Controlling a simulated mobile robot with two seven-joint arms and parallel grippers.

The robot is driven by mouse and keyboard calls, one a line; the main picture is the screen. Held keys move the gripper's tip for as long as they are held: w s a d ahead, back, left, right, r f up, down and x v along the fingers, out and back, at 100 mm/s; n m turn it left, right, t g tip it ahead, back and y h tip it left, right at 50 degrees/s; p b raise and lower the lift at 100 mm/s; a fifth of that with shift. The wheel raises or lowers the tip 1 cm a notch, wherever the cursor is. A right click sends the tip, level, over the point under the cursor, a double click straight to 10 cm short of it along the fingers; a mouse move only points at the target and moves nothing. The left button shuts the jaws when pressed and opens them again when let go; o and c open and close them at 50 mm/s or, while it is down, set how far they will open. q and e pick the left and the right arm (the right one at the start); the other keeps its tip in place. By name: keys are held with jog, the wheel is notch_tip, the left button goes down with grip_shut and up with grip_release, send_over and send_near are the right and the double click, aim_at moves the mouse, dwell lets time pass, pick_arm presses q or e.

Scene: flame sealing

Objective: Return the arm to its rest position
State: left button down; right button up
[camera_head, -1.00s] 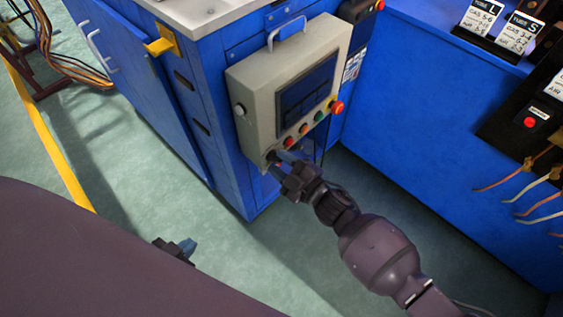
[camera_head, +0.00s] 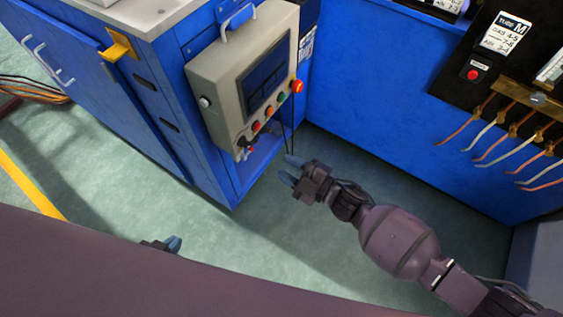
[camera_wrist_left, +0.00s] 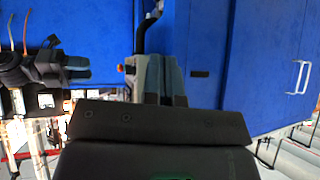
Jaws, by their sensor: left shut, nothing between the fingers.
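My right gripper (camera_head: 288,170) is below and right of the grey control panel (camera_head: 217,82) in the head view, apart from it. Its two blue-grey fingers are spread with nothing between them. It also shows at the left of the left wrist view (camera_wrist_left: 80,68). My left gripper (camera_head: 174,244) is low in the head view, mostly hidden behind my own body. In the left wrist view its fingers (camera_wrist_left: 158,78) are together and hold nothing. The panel has a dark screen, coloured buttons and a dark knob (camera_head: 243,142) at its lower corner.
The blue cabinet (camera_head: 160,110) stands behind the panel, with a yellow bracket (camera_head: 118,46). At the right is a blue bench (camera_head: 375,110) with a black board (camera_head: 455,85) and several hanging hoses (camera_head: 490,137). Green floor (camera_head: 290,245) is open between the cabinet and my body.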

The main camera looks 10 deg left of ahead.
dwell(0.5)
